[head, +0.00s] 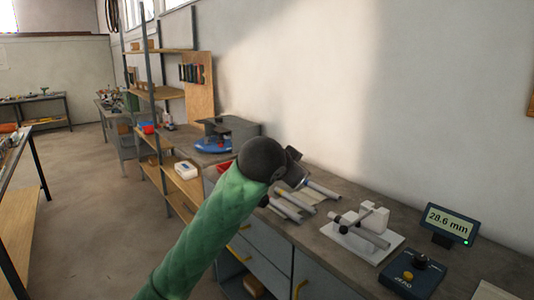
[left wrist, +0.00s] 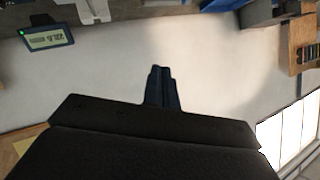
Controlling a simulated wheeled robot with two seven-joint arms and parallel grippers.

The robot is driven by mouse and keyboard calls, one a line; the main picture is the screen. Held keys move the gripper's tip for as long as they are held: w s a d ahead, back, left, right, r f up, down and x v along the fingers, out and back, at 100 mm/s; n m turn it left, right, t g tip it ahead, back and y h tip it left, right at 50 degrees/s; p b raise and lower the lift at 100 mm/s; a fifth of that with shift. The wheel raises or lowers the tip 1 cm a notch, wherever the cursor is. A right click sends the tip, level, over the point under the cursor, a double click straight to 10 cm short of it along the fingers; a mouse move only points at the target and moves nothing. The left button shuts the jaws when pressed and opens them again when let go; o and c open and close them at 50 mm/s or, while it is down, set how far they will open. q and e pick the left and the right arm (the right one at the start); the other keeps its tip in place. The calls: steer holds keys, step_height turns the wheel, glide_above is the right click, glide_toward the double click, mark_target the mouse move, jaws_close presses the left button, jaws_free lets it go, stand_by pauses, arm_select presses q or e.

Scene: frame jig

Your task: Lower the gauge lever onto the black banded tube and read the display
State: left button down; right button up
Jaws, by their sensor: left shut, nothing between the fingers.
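The gauge (head: 395,250) stands on the bench in the head view, with a white base and upright white block. A grey tube with a dark end lies across it; I cannot tell the lever's position or whether this is the black banded tube. The display (head: 452,222) reads 28.6 mm; it also shows upside down in the left wrist view (left wrist: 48,35). Several grey tubes (head: 285,205) lie left of the gauge. My left gripper (head: 295,172) is above the bench near these tubes, left of the gauge. Its fingers (left wrist: 162,72) are shut and empty.
A blue-based device (head: 213,146) stands on the bench further back. Shelving (head: 160,93) rises at the left. The floor to the left is clear.

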arm_select(q)
steer(key=s+a+f+n+g+y, duration=0.1)
steer(key=s+a+f+n, duration=0.1)
steer(key=s+a+f, duration=0.6)
steer(key=s+a+f+n+y, duration=0.1)
steer(key=a+f+n, duration=0.15)
steer(key=f, duration=0.85)
steer(key=s+a+f+n+g+y, duration=0.1)
steer(key=s+a+f+n, duration=0.1)
steer(key=s+a+f, duration=0.6)
steer(key=s+a+f+n+g+y, duration=0.1)
steer(key=s+f+g, duration=0.6)
steer(key=s+f, duration=1.8)
step_height(320, 180, down, 2)
steer(key=shift+s+a+f+n, duration=0.15)
steer(key=shift+s+a+n, duration=0.3)
steer(key=shift+a, duration=0.2)
arm_select(e)
steer(key=shift+a+r, duration=0.15)
steer(key=shift+a, duration=0.15)
steer(key=shift+d, duration=0.3)
steer(key=shift+a, duration=0.3)
steer(key=shift+d, duration=0.3)
